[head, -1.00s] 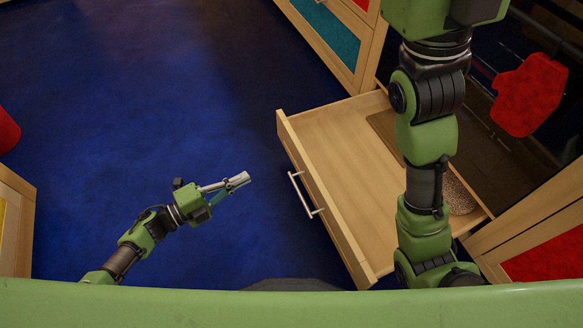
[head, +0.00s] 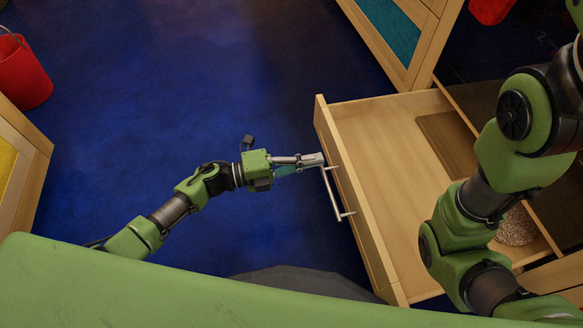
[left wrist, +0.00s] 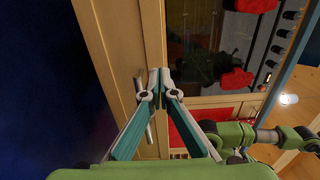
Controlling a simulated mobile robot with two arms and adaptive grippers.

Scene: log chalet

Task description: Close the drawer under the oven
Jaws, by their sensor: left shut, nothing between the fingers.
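The wooden drawer (head: 385,150) stands pulled open at the right in the head view. Its front carries a silver bar handle (head: 334,197). My left gripper (head: 318,160) is shut and empty, its fingertips at the upper end of the handle, close to the drawer front; I cannot tell whether they touch. In the left wrist view the shut fingertips (left wrist: 160,80) are beside the handle (left wrist: 149,128). The dark oven front shows in the left wrist view (left wrist: 205,45). My right arm reaches over the drawer's right part; its gripper is out of view.
A wooden board (head: 447,143) and a speckled round thing (head: 517,228) lie in the drawer. A red bucket (head: 24,75) and a wooden cabinet (head: 25,165) stand at the left. The blue floor before the drawer is clear.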

